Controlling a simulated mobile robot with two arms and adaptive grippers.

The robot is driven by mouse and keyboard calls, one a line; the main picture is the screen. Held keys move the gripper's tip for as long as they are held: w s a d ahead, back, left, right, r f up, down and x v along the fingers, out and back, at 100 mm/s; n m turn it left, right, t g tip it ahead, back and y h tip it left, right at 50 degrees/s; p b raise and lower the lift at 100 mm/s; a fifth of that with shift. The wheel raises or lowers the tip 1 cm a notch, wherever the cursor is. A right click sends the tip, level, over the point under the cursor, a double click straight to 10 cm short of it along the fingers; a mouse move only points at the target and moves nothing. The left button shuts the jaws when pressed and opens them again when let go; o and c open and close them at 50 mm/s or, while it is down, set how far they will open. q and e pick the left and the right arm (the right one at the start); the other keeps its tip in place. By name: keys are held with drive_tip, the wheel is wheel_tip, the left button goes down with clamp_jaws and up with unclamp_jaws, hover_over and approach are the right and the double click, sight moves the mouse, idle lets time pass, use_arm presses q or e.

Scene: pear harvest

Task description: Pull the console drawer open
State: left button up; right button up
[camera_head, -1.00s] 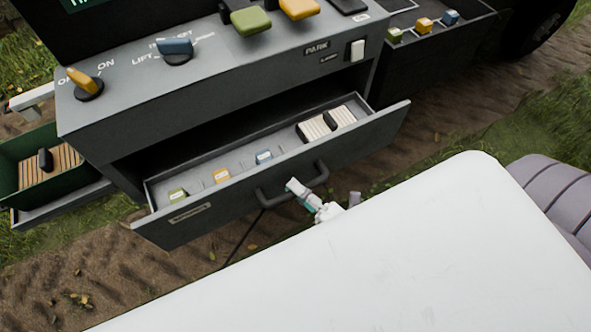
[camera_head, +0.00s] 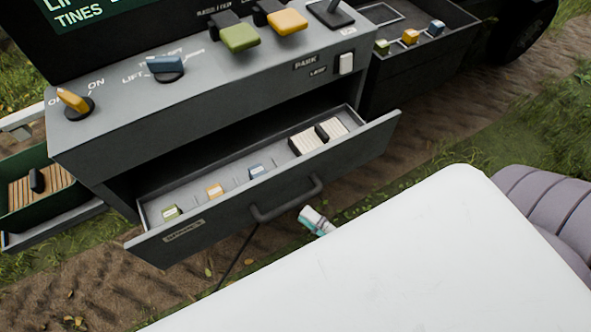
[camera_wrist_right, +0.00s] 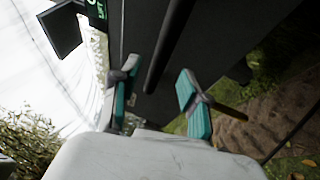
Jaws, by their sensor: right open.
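The console drawer (camera_head: 350,147) stands pulled out from the grey console (camera_head: 110,150). Inside it lie small green, orange and blue labelled blocks and two pale ribbed blocks. The dark bar handle (camera_head: 289,203) is on its front. My right gripper (camera_head: 314,220) is just in front of the handle, apart from it, and mostly hidden by my white arm. In the right wrist view, the gripper (camera_wrist_right: 158,92) is open with teal-padded fingers spread. The dark handle bar (camera_wrist_right: 168,45) shows beyond and between the fingertips, with nothing held. My left gripper is not in view.
An orange knob (camera_head: 73,102), a blue knob (camera_head: 166,67) and green and orange pedal-like levers top the console. A green tray (camera_head: 80,195) stands at left, a dark open bin (camera_head: 430,75) at right. Dirt and grass lie below.

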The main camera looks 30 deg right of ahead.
drive_tip(key=v, duration=0.6)
drive_tip(key=shift+s+d, duration=0.15)
drive_tip(key=shift+s, duration=0.1)
